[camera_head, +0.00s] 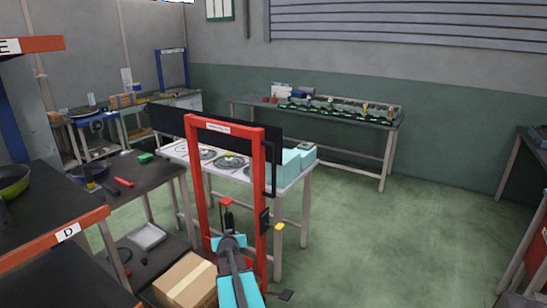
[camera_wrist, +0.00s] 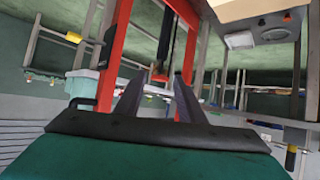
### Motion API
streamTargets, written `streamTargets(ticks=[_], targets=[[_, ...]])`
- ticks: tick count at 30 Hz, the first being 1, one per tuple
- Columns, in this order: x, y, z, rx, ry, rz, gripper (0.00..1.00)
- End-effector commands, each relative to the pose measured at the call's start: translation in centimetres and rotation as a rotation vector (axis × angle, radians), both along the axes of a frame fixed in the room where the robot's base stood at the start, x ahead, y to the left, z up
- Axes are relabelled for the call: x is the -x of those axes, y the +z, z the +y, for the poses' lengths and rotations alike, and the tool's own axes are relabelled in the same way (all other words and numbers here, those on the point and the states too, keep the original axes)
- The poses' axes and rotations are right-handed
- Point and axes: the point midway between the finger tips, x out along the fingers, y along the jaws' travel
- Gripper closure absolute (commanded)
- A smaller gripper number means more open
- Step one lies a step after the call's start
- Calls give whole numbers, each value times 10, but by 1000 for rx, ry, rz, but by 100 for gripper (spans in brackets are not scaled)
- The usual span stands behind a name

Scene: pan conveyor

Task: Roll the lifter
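The lifter is a tall red upright frame (camera_head: 198,185) with a white label on its top bar, standing in the middle of the head view. A black handle (camera_head: 274,165) sticks out from its right post. In the wrist view the lifter's red post (camera_wrist: 113,55) rises behind my fingers, and the black handle (camera_wrist: 82,103) is at left.
A white table (camera_head: 292,186) with round plates and pale blue boxes (camera_head: 290,162) stands behind the lifter. A dark workbench (camera_head: 125,185) is at left, with a cardboard box (camera_head: 185,280) low beside my arm. Open green floor (camera_head: 400,235) lies to the right.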

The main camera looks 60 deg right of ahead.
Motion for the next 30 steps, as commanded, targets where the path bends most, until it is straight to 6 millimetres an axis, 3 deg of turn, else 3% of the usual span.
streamTargets(ticks=[1, 6, 12, 15, 20, 30], targets=[[7, 32, -27, 39, -24, -43, 64], [34, 122, -98, 167, -79, -176, 64], [74, 218, -158, 310, -120, -296, 64], [89, 248, -174, 357, -128, -331, 64], [102, 271, -185, 394, -133, -358, 64], [103, 272, -186, 396, -134, -360, 64]])
